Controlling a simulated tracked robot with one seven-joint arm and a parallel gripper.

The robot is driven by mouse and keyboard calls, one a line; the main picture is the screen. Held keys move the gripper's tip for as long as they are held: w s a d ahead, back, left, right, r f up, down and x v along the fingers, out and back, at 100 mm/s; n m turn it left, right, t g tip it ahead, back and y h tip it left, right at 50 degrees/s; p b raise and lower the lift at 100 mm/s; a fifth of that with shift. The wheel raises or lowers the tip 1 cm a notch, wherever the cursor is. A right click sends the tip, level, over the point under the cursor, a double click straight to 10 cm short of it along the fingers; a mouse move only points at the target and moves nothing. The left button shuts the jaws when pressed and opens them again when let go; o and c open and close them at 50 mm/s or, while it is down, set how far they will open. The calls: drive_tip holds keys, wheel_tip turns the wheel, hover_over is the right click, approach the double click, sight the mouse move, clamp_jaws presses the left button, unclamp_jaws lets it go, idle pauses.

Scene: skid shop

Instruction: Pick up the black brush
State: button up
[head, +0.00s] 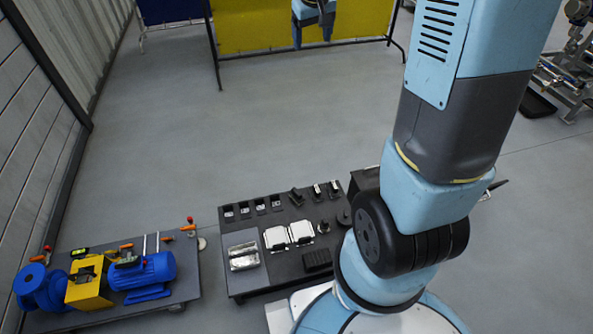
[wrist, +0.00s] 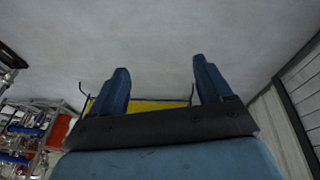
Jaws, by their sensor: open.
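My gripper (head: 312,38) shows at the top of the head view, in front of the yellow panel. Its two blue fingers stand apart in the wrist view (wrist: 160,72), with nothing between them. I cannot pick out the black brush for certain. A ribbed black block (head: 317,260) lies at the front right of the dark bench top (head: 240,285), but I cannot tell whether it is a brush. The gripper is far from both benches. My arm hides part of the dark bench's right side.
The dark bench also holds silver trays (head: 243,256), white-topped boxes (head: 289,235) and several small black parts. A low bench (head: 190,285) at left carries a blue motor (head: 143,272) and orange-handled tools. A wall runs along the left. Open floor (head: 200,130) lies beyond the benches.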

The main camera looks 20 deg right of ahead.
drive_tip(key=w+f+n, duration=0.1)
drive_tip(key=w+f, duration=0.9)
drive_tip(key=f, duration=0.4)
drive_tip(key=n+g+y, duration=0.1)
drive_tip(key=n+g, duration=0.1)
drive_tip(key=g, duration=0.1)
approach(297, 191)
drive_tip(key=f, duration=0.3)
drive_tip(key=w+f, duration=0.1)
drive_tip(key=f, duration=0.2)
drive_tip(key=shift+w+f, duration=0.15)
drive_tip(key=shift+f, duration=0.1)
drive_tip(key=shift+s+f, duration=0.25)
drive_tip(key=shift+f, duration=0.7)
drive_tip(key=shift+s+f, duration=0.3)
drive_tip(key=shift+f, duration=1.45)
